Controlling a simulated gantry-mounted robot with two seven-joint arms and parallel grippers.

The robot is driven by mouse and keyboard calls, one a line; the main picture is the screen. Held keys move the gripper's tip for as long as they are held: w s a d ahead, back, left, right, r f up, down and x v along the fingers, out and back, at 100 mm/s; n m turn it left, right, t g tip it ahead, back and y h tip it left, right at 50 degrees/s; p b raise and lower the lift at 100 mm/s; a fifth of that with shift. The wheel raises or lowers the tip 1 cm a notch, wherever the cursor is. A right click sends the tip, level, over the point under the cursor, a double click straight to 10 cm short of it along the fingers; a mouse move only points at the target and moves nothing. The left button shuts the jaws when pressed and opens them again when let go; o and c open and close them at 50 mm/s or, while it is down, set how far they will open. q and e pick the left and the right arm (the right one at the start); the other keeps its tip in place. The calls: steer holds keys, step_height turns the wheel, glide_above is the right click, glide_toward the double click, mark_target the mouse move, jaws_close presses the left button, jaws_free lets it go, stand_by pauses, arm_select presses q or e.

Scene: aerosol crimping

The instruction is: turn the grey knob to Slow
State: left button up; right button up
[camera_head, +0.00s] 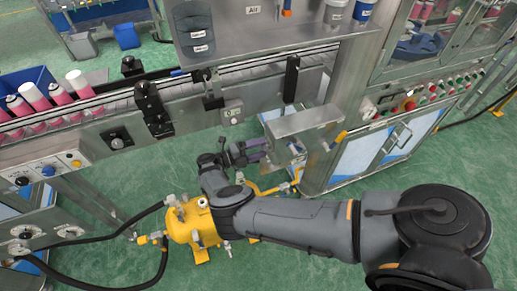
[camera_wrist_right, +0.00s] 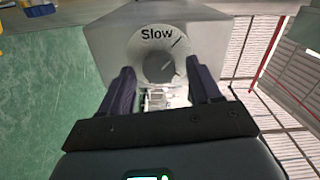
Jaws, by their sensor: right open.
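The grey knob (camera_wrist_right: 158,68) sits on a pale round dial on the face of a metal box (camera_wrist_right: 195,22). The word Slow (camera_wrist_right: 157,34) is printed above the knob, a little to the left. A dark line runs on the dial at the knob's upper right; I cannot tell the knob's exact setting. My right gripper (camera_head: 262,150) is open, its dark purple fingers pointing at the box (camera_head: 308,122) in the head view. In the right wrist view its fingers lie on either side of the knob, apparently not touching it. My left gripper is not in view.
A conveyor rail (camera_head: 110,97) with pink cans (camera_head: 77,83) runs behind on the left. A yellow tank (camera_head: 190,222) with hoses stands below my right arm. A cabinet with a button panel (camera_head: 420,95) is at right. Green floor (camera_head: 300,265) shows below.

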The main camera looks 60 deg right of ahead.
steer(key=b+v, duration=0.4)
steer(key=v, duration=0.6)
steer(key=shift+w+a, duration=0.3)
